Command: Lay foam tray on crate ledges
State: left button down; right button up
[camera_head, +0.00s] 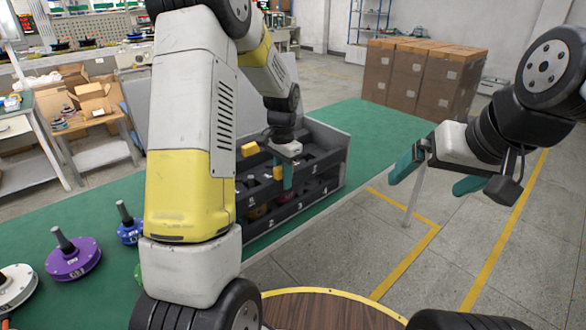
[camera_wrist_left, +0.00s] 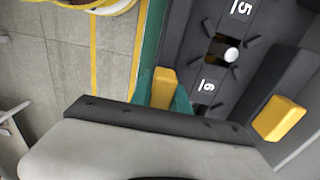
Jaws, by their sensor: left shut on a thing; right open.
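The foam tray (camera_head: 262,172) is a dark slotted sheet with yellow grips, at the open top of the grey crate (camera_head: 334,150) in the head view. Numbers 5 and 6 mark it in the left wrist view (camera_wrist_left: 205,65). My left gripper (camera_head: 286,180) is shut on the near yellow grip; its teal fingers also show in the left wrist view (camera_wrist_left: 163,95). Another yellow grip (camera_wrist_left: 278,118) is free. I cannot tell whether the tray touches the crate's ledges. My right gripper (camera_head: 427,186) is open and empty, right of the crate, beyond the table edge.
The crate stands on a green table (camera_head: 368,125). A purple hub motor (camera_head: 75,260), a blue one (camera_head: 130,233) and a white one (camera_head: 15,286) stand at the left. My left arm hides part of the crate and table.

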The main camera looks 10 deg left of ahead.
pick_arm(q)
jog(key=shift+f, duration=0.6)
jog(key=c, duration=1.2)
grip_release()
jog(key=shift+o, duration=0.2)
jog(key=shift+r, duration=3.95)
